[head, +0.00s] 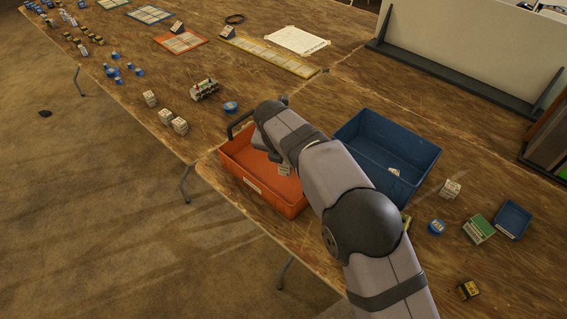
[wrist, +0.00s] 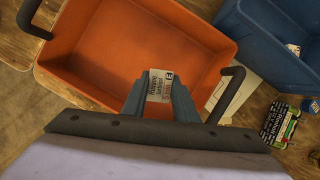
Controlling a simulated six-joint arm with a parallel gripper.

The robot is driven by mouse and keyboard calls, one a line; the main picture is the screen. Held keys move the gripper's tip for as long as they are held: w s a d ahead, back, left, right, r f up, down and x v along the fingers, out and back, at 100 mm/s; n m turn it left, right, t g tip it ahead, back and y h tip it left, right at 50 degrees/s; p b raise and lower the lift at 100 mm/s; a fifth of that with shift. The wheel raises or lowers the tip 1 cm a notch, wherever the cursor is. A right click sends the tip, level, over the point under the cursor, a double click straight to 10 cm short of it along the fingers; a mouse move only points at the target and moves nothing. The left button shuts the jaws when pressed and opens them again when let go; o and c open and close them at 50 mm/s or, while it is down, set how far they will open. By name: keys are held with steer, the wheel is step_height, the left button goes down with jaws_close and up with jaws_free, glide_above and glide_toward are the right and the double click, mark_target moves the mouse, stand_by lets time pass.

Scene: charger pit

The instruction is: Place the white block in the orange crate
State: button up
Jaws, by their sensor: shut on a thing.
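The white block (wrist: 159,84) with dark printing is held between the blue-grey fingertips of my gripper (wrist: 160,97). The wrist view shows it over the inside of the orange crate (wrist: 205,28). In the head view a small pale printed piece (head: 285,170), likely this block, shows beside my arm against the inside of the orange crate (head: 284,208). My arm hides part of the crate and most of the gripper there. I cannot tell how high the block is above the crate floor. The visible floor of the crate looks empty.
A blue crate (head: 428,150) stands to the right, with a small white item inside. Dark handles (wrist: 226,97) rise at the orange crate's ends. More white blocks (head: 166,116) stand on the table at left. A blue tin (head: 437,227) and green box (head: 479,229) are at right.

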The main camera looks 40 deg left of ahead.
steer(key=shift+f+p, duration=0.5)
steer(key=shift+f, duration=3.3)
steer(key=shift+f, duration=0.15)
steer(key=o, duration=1.1)
steer(key=shift+o, duration=0.2)
steer(key=shift+s+r, duration=0.2)
steer(key=shift+r, duration=0.45)
steer(key=b+v, duration=0.1)
steer(key=v, duration=1)
